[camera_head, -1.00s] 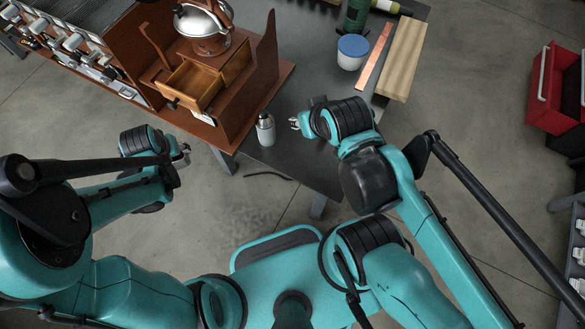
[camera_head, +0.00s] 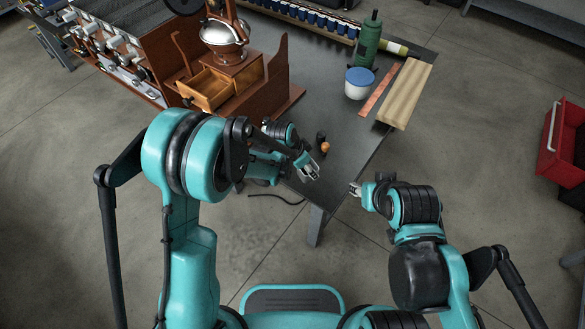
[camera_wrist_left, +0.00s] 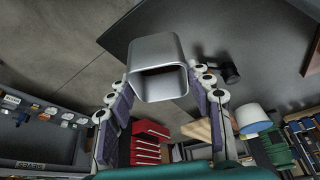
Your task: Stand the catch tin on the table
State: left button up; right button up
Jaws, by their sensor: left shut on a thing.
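The catch tin (camera_wrist_left: 158,52), a silvery box shape with rounded corners and a dark opening, is between the fingers of my left gripper (camera_wrist_left: 162,100) in the left wrist view. The gripper is shut on it. In the head view, my left gripper (camera_head: 309,170) is at the near end of the dark table (camera_head: 345,118); tin and metal fingers are hard to tell apart there. I cannot tell whether the tin touches the table. My right gripper (camera_head: 355,190) is apart from it, just off the table's right edge; its finger opening is unclear.
A small dark object with an orange part (camera_head: 325,147) stands close behind my left gripper. A wooden grinder stand (camera_head: 245,95) is at the left. A blue-lidded tub (camera_head: 358,83), green bottle (camera_head: 368,40) and wooden block (camera_head: 405,93) are farther back. Some table right of centre is clear.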

pick_arm(q)
jog(key=w+a+f+b, duration=0.1)
jog(key=w+f, duration=0.1)
jog(key=w, duration=0.1)
jog(key=w+a+f+b, duration=0.1)
jog(key=w+a+f, duration=0.1)
jog(key=w, duration=0.1)
jog(key=w+a+f+b, duration=0.1)
jog(key=w+a+f, duration=0.1)
jog(key=w, duration=0.1)
jog(key=shift+w+a+f, duration=0.15)
jog(key=shift+w+f, duration=0.15)
jog(key=shift+f, duration=0.05)
jog(key=shift+f+b, duration=1.15)
jog(key=shift+f, duration=0.85)
jog(key=o, duration=1.2)
jog(key=shift+f, duration=0.1)
